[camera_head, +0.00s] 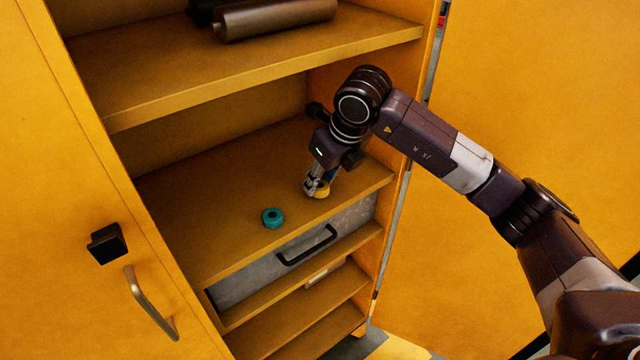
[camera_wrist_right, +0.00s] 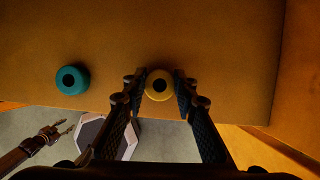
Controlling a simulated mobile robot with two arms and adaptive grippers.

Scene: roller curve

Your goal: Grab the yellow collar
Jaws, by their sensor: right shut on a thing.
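The yellow collar (camera_head: 322,189) is a small ring on the cabinet's middle shelf, near its front edge and right end. My right gripper (camera_head: 315,187) reaches down to it and is shut on it. In the right wrist view the yellow collar (camera_wrist_right: 159,85) sits between the two fingers of the right gripper (camera_wrist_right: 161,92), its dark hole facing the camera. My left gripper (camera_wrist_right: 60,130) shows small at the lower left of the right wrist view, with its fingers apart and empty. It is outside the head view.
A teal collar (camera_head: 273,218) lies on the shelf (camera_head: 215,215), left of the yellow one. Dark rollers (camera_head: 275,18) lie on the shelf above. A grey drawer with a black handle (camera_head: 307,245) is below. The cabinet's right wall stands close to my right gripper.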

